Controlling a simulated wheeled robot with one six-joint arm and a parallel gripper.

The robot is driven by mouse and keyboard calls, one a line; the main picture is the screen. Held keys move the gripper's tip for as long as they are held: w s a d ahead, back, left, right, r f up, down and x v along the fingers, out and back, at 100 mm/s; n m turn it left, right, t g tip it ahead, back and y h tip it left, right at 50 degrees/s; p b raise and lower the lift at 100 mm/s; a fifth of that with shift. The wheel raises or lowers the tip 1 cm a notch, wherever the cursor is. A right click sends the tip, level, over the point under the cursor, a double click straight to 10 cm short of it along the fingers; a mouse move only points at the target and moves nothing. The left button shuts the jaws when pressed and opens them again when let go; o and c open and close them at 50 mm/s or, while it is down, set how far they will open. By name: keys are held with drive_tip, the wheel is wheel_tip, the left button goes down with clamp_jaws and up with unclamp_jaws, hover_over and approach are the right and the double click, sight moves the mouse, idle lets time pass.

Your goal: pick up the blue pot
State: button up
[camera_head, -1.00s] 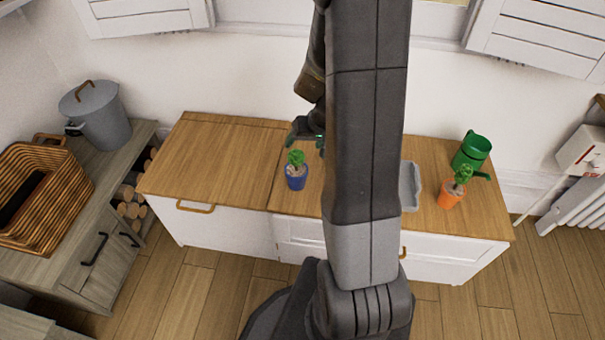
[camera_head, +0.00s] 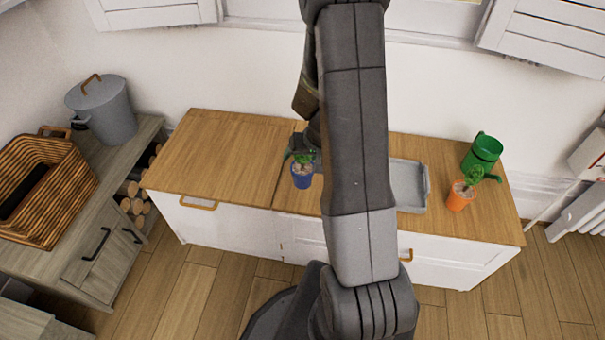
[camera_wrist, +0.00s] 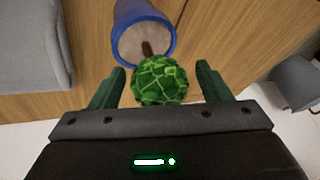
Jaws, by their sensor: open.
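The blue pot (camera_head: 302,181) stands on the wooden cabinet top, left of my arm in the head view, with a small green plant (camera_head: 303,160) in it. In the wrist view the blue pot (camera_wrist: 143,12) is at the top, with pale soil and a brown stem. The round green plant (camera_wrist: 161,81) sits between the two green fingers of my gripper (camera_wrist: 160,88). The fingers are open, with a gap on both sides of the plant. In the head view my gripper (camera_head: 300,152) is just behind and at the plant, partly hidden by my arm.
A grey tray (camera_head: 410,187) lies right of my arm. An orange pot with a plant (camera_head: 460,195) and a green watering can (camera_head: 484,152) stand at the right end. The cabinet top (camera_head: 220,155) left of the blue pot is clear. A wicker basket (camera_head: 42,195) and grey bin (camera_head: 102,110) are further left.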

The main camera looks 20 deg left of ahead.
clamp_jaws()
drive_tip(key=shift+r, duration=0.1)
